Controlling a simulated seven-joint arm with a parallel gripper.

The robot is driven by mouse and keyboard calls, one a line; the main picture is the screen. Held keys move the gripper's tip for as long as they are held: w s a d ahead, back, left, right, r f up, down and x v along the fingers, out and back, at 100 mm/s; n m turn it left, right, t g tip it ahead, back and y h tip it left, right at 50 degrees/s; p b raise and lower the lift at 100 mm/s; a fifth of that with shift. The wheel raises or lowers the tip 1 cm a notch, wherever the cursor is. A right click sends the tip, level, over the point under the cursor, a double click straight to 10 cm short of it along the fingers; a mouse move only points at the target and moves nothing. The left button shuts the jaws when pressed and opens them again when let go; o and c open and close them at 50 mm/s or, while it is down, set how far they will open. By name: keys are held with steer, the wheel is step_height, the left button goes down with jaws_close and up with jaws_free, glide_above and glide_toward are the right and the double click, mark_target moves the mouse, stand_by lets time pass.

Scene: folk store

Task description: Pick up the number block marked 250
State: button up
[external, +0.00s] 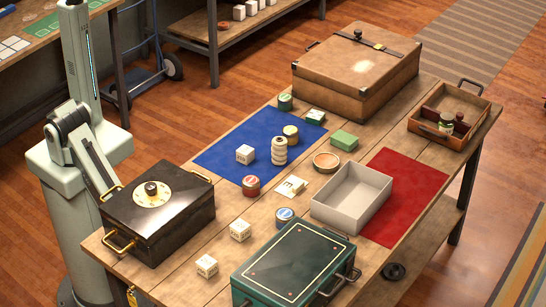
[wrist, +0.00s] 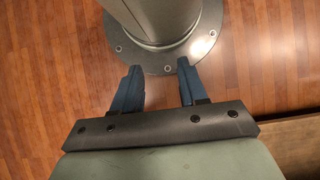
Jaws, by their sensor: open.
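Several white number blocks are on the table in the external view. One block (external: 245,154) is on the blue mat (external: 218,158). Two more stand near the front edge, a block (external: 240,230) and another block (external: 206,266), between the black box and the green box. A pale printed piece (external: 291,187) lies near the middle. The markings are too small to read, so I cannot tell which is 250. My gripper (wrist: 159,68) is open and empty in the wrist view, above the floor by my base. In the external view it is hidden, apparently behind the black box.
A black box with a dial (external: 160,212) and a green metal box (external: 294,265) flank the front blocks. Round tins and a ribbed cylinder (external: 279,151) stand near the blue mat. A grey open tray (external: 352,194), red mat (external: 405,197) and brown case (external: 356,70) lie farther right and back.

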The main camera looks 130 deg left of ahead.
steer(key=shift+o, duration=0.2)
stand_by(0.3)
steer(key=o, duration=0.7)
steer(key=shift+c, duration=0.2)
